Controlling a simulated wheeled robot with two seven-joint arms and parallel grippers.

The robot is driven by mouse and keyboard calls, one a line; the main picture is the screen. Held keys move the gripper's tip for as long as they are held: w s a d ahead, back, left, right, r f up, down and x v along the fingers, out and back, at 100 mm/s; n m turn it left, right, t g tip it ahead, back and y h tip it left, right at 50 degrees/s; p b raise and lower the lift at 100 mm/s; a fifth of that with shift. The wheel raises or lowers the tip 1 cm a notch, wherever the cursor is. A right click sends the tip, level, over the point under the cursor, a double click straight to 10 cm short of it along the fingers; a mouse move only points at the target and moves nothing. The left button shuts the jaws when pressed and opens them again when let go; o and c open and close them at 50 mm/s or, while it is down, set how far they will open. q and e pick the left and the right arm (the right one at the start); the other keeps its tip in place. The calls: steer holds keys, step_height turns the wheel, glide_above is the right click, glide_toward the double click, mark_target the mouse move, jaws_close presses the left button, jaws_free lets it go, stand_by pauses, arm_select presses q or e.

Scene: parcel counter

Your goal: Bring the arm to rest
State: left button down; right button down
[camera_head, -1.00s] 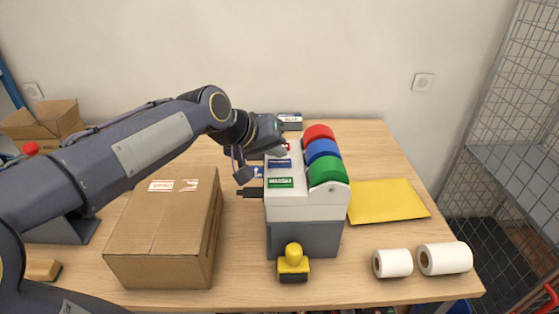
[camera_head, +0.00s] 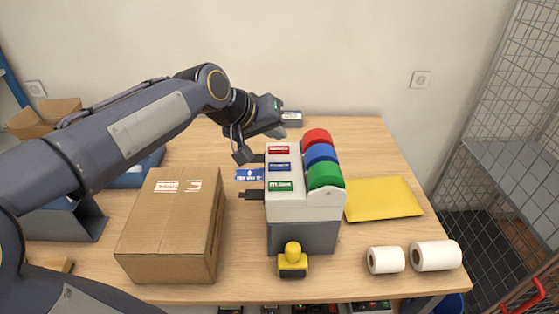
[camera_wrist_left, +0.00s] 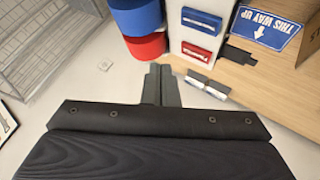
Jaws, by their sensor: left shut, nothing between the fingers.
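My left arm comes in from the left of the head view and reaches over the counter. Its left gripper (camera_head: 244,153) hangs above the counter, just left of the back of the label dispenser (camera_head: 305,205). In the left wrist view the fingers (camera_wrist_left: 161,84) are pressed together with nothing between them. They appear clear of the dispenser. My right gripper is in neither view.
A closed carton (camera_head: 170,225) stands on the wooden counter (camera_head: 375,150) below my left arm. A yellow stamp (camera_head: 292,258), yellow envelope (camera_head: 382,198) and two white rolls (camera_head: 435,255) lie right and front. A small box (camera_head: 291,119) sits behind.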

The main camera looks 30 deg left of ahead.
arm_select(q)
steer(key=shift+f, duration=0.1)
steer(key=s+d+f+m+g, duration=0.1)
steer(key=s+d+f, duration=0.1)
steer(key=s+f, duration=0.2)
steer(key=s+d+f+m+g, duration=0.1)
steer(key=s+d+f, duration=0.2)
steer(key=s, duration=0.7)
steer(key=s+d+f+m+g+h, duration=0.1)
steer(key=s+d+f+m, duration=0.1)
steer(key=s+f, duration=0.5)
steer(key=shift+d, duration=0.3)
